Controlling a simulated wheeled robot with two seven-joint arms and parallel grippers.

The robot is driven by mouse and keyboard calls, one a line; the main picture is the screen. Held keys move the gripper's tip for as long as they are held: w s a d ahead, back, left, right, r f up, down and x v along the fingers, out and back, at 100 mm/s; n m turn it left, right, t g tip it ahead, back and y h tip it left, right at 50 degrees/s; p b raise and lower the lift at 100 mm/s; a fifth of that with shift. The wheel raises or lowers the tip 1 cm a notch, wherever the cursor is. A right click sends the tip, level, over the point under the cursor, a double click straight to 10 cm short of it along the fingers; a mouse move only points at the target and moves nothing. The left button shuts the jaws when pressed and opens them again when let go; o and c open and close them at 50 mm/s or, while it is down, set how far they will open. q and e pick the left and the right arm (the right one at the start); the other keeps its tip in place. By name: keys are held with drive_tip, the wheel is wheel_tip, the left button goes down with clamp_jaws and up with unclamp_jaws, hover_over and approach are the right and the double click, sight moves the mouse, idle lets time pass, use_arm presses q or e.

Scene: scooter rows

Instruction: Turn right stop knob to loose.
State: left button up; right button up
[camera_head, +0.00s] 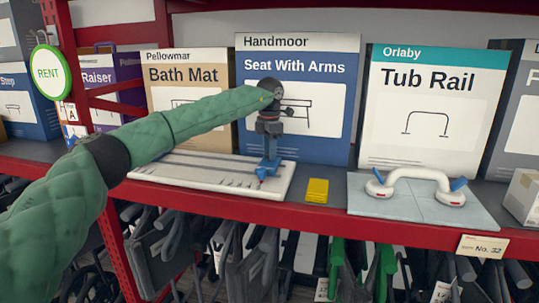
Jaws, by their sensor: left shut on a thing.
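A white slatted board (190,172) lies on the shelf in front of the Bath Mat and Seat With Arms boxes. A small blue knob (262,180) with a red mark stands near the board's right end; I take it to be the right stop knob. My left gripper (268,164) points down over it from the green-sleeved arm and is shut on it. The fingers partly hide the knob, so its exact turn is hard to read. My right gripper is not in view.
A white tub rail (415,184) with blue levers stands on a pale tiled panel (437,211). Boxes, such as the Tub Rail box (430,105), line the back. The red shelf edge (330,221) runs along the front.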

use_arm(q)
drive_tip(key=n+b, duration=0.2)
drive_tip(key=n, duration=0.3)
drive_tip(key=shift+f, duration=0.1)
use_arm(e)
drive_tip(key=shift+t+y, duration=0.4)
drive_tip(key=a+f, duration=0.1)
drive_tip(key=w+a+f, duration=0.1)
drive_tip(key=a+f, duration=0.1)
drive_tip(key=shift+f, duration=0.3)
use_arm(q)
drive_tip(key=shift+n, duration=0.3)
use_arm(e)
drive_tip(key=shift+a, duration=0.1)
use_arm(q)
drive_tip(key=o, duration=1)
